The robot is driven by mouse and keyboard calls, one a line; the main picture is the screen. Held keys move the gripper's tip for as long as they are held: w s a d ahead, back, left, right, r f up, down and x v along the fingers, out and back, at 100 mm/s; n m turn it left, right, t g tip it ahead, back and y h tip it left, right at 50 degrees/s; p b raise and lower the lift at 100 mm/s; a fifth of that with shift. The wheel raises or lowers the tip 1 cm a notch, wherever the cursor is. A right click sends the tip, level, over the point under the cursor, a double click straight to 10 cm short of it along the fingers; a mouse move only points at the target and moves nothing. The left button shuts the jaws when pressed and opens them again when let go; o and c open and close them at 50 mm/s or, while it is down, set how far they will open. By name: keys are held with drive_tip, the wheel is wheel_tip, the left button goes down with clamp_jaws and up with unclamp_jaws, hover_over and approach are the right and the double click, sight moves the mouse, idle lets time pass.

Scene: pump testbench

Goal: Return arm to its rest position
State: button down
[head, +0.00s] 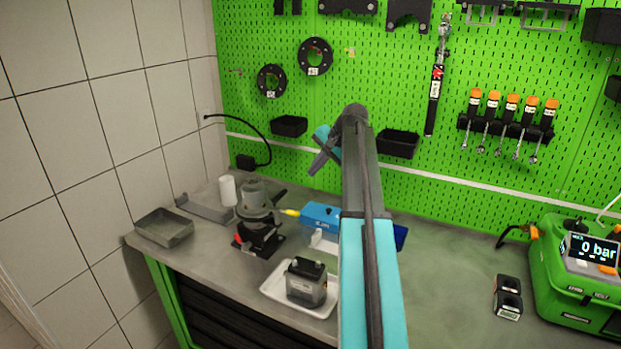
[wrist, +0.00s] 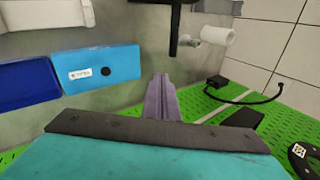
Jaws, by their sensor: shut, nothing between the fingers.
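My gripper (head: 318,166) is shut and empty in the head view. It hangs at the far end of my raised arm, in front of the green pegboard (head: 400,100) and above the bench. In the wrist view its closed grey fingers (wrist: 161,90) stand up from the middle, with nothing between them. They appear apart from the blue box (wrist: 97,70), which lies to their left. My arm crosses the middle of the head view and hides part of the bench and pegboard.
The bench holds a grey pump on a stand (head: 255,205), a white tray (head: 270,291) with a dark unit (head: 306,284), the blue box (head: 321,217) and a grey tray (head: 163,228). A green machine (head: 570,270) stands right. Black bins (head: 398,144) project from the pegboard near my arm.

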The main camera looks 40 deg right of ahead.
drive_tip(key=shift+s+d+r, duration=0.1)
drive_tip(key=shift+s+r, duration=0.15)
drive_tip(key=shift+r, duration=0.15)
idle(0.4)
